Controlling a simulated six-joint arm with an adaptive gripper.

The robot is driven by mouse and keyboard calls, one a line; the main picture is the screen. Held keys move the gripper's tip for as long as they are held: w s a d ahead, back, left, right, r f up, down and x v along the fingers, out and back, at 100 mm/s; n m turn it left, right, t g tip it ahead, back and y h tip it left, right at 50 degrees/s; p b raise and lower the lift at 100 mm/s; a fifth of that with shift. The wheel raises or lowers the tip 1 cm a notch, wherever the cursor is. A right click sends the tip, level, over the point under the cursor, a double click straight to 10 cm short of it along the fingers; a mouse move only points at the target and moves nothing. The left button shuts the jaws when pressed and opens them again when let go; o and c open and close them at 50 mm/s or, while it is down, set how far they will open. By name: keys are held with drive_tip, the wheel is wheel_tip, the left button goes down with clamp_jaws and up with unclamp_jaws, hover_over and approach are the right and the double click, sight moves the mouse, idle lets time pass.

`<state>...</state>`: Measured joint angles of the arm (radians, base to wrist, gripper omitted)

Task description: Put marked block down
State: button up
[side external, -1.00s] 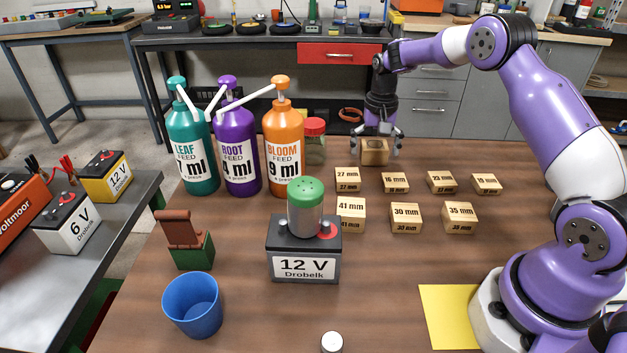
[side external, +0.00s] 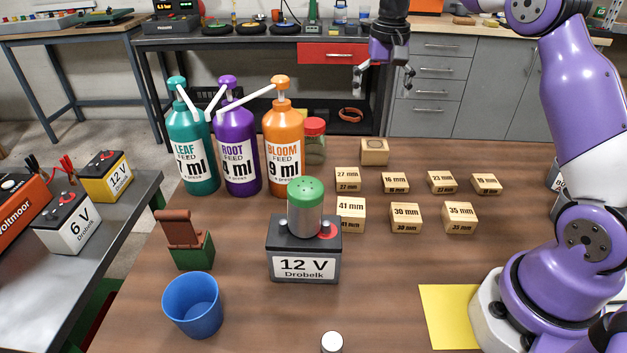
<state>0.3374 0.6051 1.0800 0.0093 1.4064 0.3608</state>
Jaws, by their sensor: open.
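A wooden block (side external: 374,152) with a faint round mark on its face sits on the brown table near its back edge, right of the red-lidded jar. Nothing touches it. My gripper (side external: 384,80) is open and empty, well above the block and slightly to its right. Its fingers point down and are spread apart. Several smaller wooden blocks with millimetre labels stand in two rows in front of the block, among them the 27 mm block (side external: 347,180), the 41 mm block (side external: 351,214) and the 35 mm block (side external: 460,217).
Feed bottles, the nearest being the orange one (side external: 284,150), and a red-lidded jar (side external: 315,142) stand left of the block. A 12 V battery (side external: 304,258) carries a green-topped shaker (side external: 306,207). A blue cup (side external: 192,305) and a yellow sheet (side external: 448,315) lie nearer. The table's right middle is clear.

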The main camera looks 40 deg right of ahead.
drive_tip(key=s+a+r+n+t, duration=0.2)
drive_tip(key=s+a+r+n, duration=0.2)
drive_tip(key=s+a+r, duration=0.3)
drive_tip(key=s+a+f+n+t, duration=0.3)
drive_tip(key=s+a+f+n, duration=0.1)
drive_tip(key=s, duration=0.7)
drive_tip(key=a+f, duration=0.1)
drive_tip(key=a, duration=0.1)
drive_tip(key=shift+s+a+f, duration=0.15)
drive_tip(key=shift+s+a, duration=0.1)
drive_tip(key=shift+a, duration=0.1)
